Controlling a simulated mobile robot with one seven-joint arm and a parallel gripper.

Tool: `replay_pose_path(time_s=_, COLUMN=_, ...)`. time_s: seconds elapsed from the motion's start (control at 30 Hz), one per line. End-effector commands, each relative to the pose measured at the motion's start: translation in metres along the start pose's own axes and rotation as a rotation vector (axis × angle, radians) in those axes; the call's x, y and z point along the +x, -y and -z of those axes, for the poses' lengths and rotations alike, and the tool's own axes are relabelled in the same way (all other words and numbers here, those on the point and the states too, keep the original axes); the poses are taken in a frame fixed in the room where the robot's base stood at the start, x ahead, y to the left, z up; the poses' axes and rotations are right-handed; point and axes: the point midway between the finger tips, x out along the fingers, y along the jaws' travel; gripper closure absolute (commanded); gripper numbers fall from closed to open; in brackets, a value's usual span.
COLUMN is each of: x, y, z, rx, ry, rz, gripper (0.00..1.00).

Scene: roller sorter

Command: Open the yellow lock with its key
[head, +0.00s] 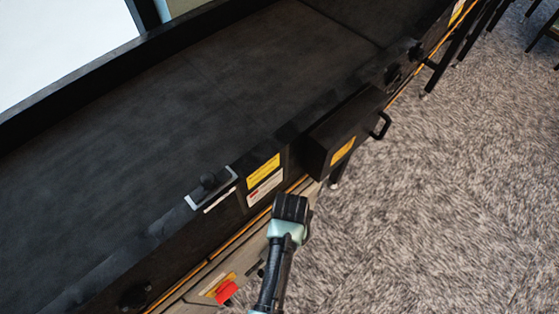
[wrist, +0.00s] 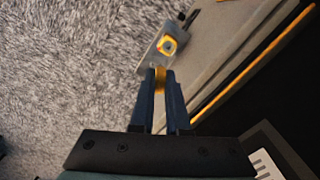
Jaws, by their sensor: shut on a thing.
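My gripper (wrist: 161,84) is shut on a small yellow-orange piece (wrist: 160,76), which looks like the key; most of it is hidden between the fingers. The yellow lock (wrist: 168,45) shows in the wrist view as a yellow ring with a pale centre on a grey box. It lies just beyond the fingertips, slightly right of them in the picture. The held piece appears apart from the lock. In the head view my gripper (head: 290,208) is beside the sorter's front side; I cannot make out the key or the lock there.
A red switch (head: 226,290) on a yellow plate juts from the sorter's lower front. A dark box with a handle (head: 382,126) sticks out farther along. The dark belt (head: 190,100) runs behind. Carpeted floor (head: 440,210) to the right is clear.

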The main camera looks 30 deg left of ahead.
Motion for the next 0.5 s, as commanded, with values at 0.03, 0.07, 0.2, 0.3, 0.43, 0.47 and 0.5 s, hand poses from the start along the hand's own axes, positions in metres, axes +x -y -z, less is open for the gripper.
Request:
replay_pose_path(time_s=0.03, x=0.027, y=0.004, z=0.001, rx=-0.007, ry=-0.002, rz=0.000, gripper=1.00)
replay_pose_path(time_s=0.07, x=0.034, y=0.006, z=0.001, rx=-0.010, ry=-0.002, rz=-0.001, gripper=1.00)
replay_pose_path(time_s=0.2, x=0.055, y=0.014, z=0.002, rx=-0.024, ry=-0.002, rz=-0.002, gripper=1.00)
replay_pose_path(time_s=0.3, x=0.064, y=0.018, z=0.002, rx=-0.030, ry=-0.001, rz=-0.003, gripper=1.00)
replay_pose_path(time_s=0.43, x=0.067, y=0.020, z=0.002, rx=-0.034, ry=-0.001, rz=-0.003, gripper=1.00)
replay_pose_path(time_s=0.47, x=0.067, y=0.020, z=0.002, rx=-0.034, ry=-0.001, rz=-0.003, gripper=1.00)
replay_pose_path(time_s=0.5, x=0.068, y=0.021, z=0.002, rx=-0.035, ry=-0.001, rz=-0.003, gripper=1.00)
